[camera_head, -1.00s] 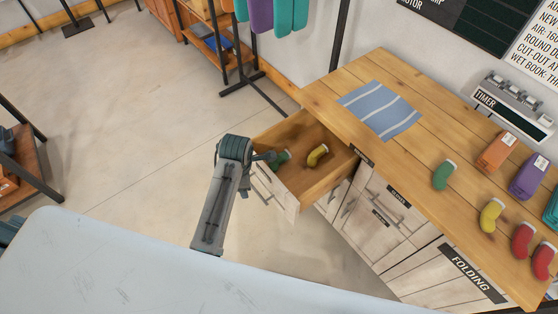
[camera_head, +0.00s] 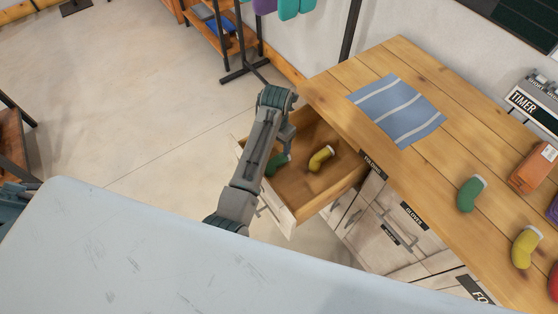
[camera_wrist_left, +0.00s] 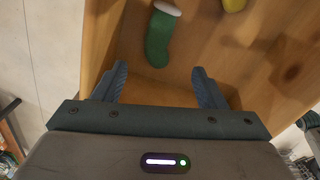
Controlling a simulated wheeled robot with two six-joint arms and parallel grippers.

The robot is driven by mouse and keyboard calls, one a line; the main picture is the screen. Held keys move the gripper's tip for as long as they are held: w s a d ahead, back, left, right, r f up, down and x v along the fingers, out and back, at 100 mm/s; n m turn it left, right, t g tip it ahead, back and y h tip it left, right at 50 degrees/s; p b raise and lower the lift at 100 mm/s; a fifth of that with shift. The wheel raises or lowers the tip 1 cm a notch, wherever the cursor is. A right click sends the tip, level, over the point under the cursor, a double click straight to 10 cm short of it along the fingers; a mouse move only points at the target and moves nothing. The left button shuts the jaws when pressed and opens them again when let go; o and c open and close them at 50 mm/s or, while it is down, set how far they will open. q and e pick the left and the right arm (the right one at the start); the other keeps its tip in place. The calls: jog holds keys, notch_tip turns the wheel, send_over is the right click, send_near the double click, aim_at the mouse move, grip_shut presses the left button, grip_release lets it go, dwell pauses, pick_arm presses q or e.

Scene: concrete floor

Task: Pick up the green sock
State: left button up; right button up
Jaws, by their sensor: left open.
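A green sock (camera_head: 277,164) with a pale cuff lies in the open wooden drawer (camera_head: 295,203), partly hidden by my arm in the head view. A yellow sock (camera_head: 321,158) lies to its right in the same drawer. My left gripper (camera_head: 287,140) is over the drawer, pointing down. In the left wrist view its fingers (camera_wrist_left: 160,86) are apart with nothing between them. The green sock (camera_wrist_left: 158,38) lies just ahead of the fingertips there, not between them. A second green sock (camera_head: 470,194) lies on the counter. My right gripper is out of view.
The wooden counter (camera_head: 400,62) holds a blue striped cloth (camera_head: 397,108), another yellow sock (camera_head: 525,246) and an orange package (camera_head: 533,167). Cabinet fronts stand below it. A pale, flat surface (camera_head: 150,255) fills the lower left. The floor (camera_head: 130,90) left of the drawer is clear.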

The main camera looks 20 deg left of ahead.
pick_arm(q)
jog(key=f, duration=0.1)
send_over(277, 160)
notch_tip(277, 160, down, 5)
jog(key=shift+r, duration=0.2)
notch_tip(277, 160, down, 6)
jog(key=shift+s+r+p, duration=0.1)
jog(key=shift+r+p, duration=0.1)
jog(key=shift+p, duration=0.35)
jog(key=shift+f, duration=0.4)
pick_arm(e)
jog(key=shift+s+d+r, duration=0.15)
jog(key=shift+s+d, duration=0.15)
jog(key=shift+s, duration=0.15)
pick_arm(q)
jog(key=shift+c, duration=0.3)
jog(key=c, duration=1)
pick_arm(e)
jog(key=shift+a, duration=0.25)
